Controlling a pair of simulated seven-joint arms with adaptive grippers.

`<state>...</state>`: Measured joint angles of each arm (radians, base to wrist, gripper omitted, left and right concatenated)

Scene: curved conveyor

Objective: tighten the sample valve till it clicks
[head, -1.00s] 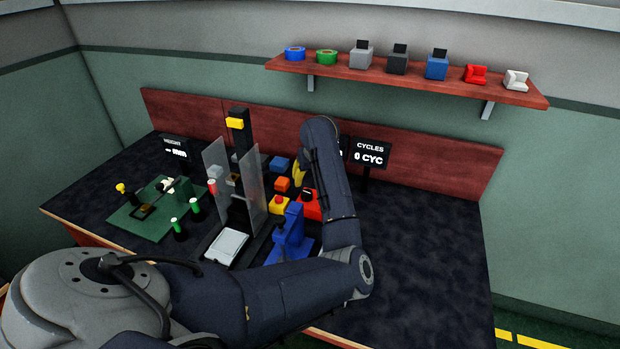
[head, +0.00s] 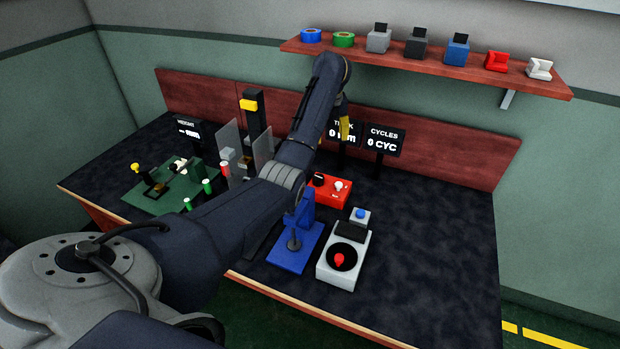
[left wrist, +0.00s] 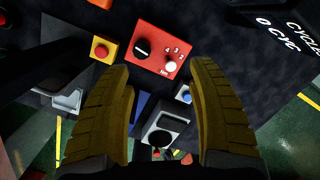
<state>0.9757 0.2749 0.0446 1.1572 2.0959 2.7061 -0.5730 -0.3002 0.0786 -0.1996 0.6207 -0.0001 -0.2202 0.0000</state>
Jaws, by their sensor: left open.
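No part is labelled as the sample valve, and I cannot tell which fitting it is. A red box (head: 322,193) with a black knob (head: 319,179) and a white knob (head: 338,186) stands mid-table. In the left wrist view the red box (left wrist: 150,46) shows a numbered scale beside the white knob (left wrist: 171,66). A grey device (head: 325,270) with a red knob (head: 340,260) in a dark round recess stands nearer the front edge. My left gripper (head: 344,128) is raised above the table behind the red box, its yellow fingers (left wrist: 163,75) apart and empty. My right gripper is not in view.
A blue stand (head: 288,257) is left of the grey device. A blue-buttoned box (head: 360,217) is behind that device. A yellow box with a red button (left wrist: 101,49) is beside the red box. Display screens (head: 384,141) stand behind. The right table is clear.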

